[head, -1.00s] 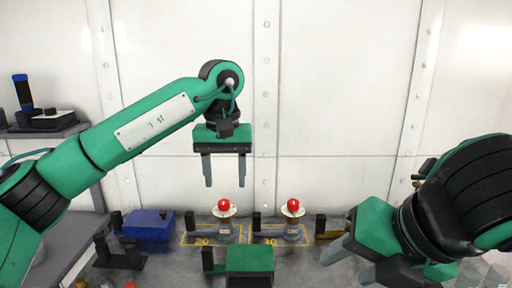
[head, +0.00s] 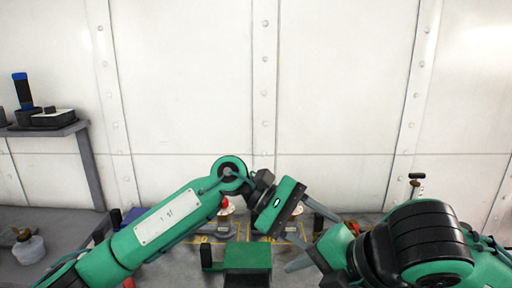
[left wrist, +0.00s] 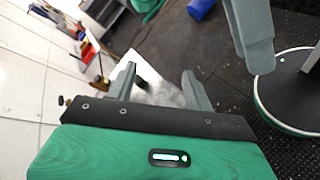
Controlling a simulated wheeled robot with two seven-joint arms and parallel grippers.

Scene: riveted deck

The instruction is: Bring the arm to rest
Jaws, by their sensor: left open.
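My left arm (head: 160,227) comes in from the lower left of the head view and bends at a raised joint near the middle. My left gripper (head: 318,232) is tilted, points right and down, and is in front of the bench. In the left wrist view my left gripper (left wrist: 160,75) shows two grey fingers spread apart with nothing held between them. My right gripper (head: 318,260) is low in the head view, close to the left one. Its fingers are partly hidden, and I cannot tell whether the two grippers touch.
Two red-topped items, one at the left (head: 224,204), stand on the bench, partly behind my left arm. The riveted wall (head: 190,80) above is clear.

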